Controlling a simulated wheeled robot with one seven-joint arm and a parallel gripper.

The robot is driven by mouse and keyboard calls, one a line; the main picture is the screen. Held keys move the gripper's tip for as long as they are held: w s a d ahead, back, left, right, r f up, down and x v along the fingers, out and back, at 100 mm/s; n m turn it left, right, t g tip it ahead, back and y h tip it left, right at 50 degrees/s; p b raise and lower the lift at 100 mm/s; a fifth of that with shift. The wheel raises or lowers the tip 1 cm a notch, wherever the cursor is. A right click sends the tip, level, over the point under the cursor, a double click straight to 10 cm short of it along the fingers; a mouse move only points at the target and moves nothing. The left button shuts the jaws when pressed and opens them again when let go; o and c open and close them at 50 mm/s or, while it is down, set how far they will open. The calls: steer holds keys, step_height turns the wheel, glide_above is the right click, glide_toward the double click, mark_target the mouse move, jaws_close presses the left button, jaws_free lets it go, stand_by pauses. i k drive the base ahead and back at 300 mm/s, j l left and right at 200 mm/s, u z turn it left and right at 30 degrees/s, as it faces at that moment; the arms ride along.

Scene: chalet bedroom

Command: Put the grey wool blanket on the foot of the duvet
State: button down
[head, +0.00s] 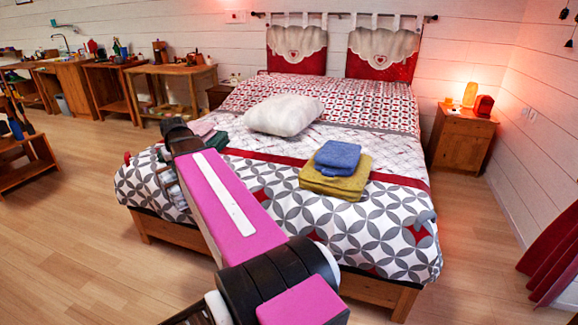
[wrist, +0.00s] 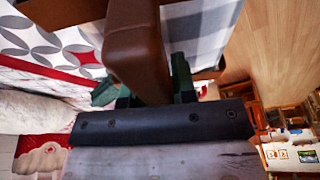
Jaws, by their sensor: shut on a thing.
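My gripper (wrist: 155,92) is at the left edge of the bed, near its foot, in the head view (head: 168,178). In the wrist view its jaws are shut on a smooth brown thing (wrist: 132,45) that I cannot identify; much of it is cut off by the top of the picture. Grey checked cloth (wrist: 195,38) shows behind it. I cannot make out the grey wool blanket for certain in either view. The duvet (head: 285,212) has grey and white circles at its foot and a red band across it. It also shows in the wrist view (wrist: 30,38).
A blue towel (head: 337,155) lies on mustard towels (head: 338,184) on the duvet, right of the middle. A white pillow (head: 284,115) lies farther up. Dark green cloth (head: 217,141) lies near the left edge. The duvet's front right part is bare.

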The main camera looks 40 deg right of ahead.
mark_target(258, 165)
steer(key=i+j+z, duration=0.2)
steer(key=z, duration=0.25)
steer(key=i+j+z, duration=0.3)
steer(key=z, duration=0.2)
steer(key=i+j+z, duration=0.15)
steer(key=j+z, duration=0.3)
steer(key=i+j+z, duration=0.25)
steer(key=j+z, duration=0.15)
steer(key=z, duration=0.15)
